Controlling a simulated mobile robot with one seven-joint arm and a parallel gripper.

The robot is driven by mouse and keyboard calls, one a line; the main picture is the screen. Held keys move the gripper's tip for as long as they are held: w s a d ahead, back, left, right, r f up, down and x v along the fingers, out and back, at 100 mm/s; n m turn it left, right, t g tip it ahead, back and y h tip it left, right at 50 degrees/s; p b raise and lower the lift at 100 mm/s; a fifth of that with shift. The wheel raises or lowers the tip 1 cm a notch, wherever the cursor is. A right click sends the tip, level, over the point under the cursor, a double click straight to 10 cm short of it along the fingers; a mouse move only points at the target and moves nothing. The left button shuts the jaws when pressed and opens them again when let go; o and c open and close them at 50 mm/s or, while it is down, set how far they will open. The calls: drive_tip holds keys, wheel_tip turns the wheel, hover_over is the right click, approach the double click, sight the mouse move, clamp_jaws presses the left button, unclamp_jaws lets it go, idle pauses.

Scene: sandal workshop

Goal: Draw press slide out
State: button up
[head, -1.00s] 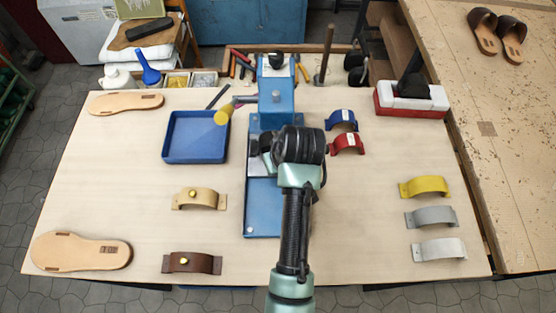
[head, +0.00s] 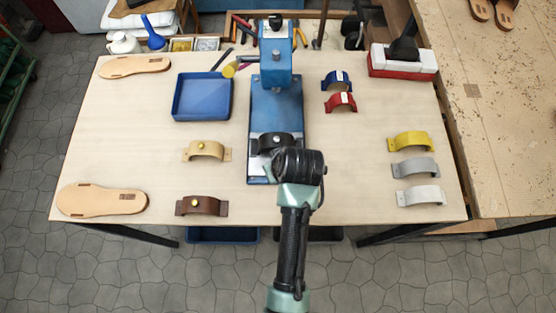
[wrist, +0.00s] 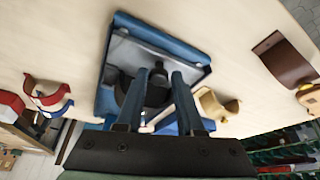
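The blue press (head: 276,68) stands at the back middle of the table with its long blue bed (head: 277,103) running towards me. The grey press slide (head: 254,150) sits at the bed's front end, clear of the press head, and carries a black curved form (head: 270,140). My gripper (wrist: 159,74) is over the slide; my wrist hides part of it in the head view. In the wrist view its fingers stand apart on either side of a dark part of the slide and seem shut on it. The exact contact is hidden.
Left of the bed are a blue tray (head: 202,97), a tan strap (head: 206,149) and a brown strap (head: 203,206). Blue (head: 337,78) and red (head: 341,100) straps lie right of it. Yellow, grey and white straps line the right side. The table's front middle is clear.

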drive_tip(key=o, duration=0.3)
drive_tip(key=b+v, duration=0.1)
drive_tip(key=v, duration=1.2)
drive_tip(key=shift+s, duration=0.15)
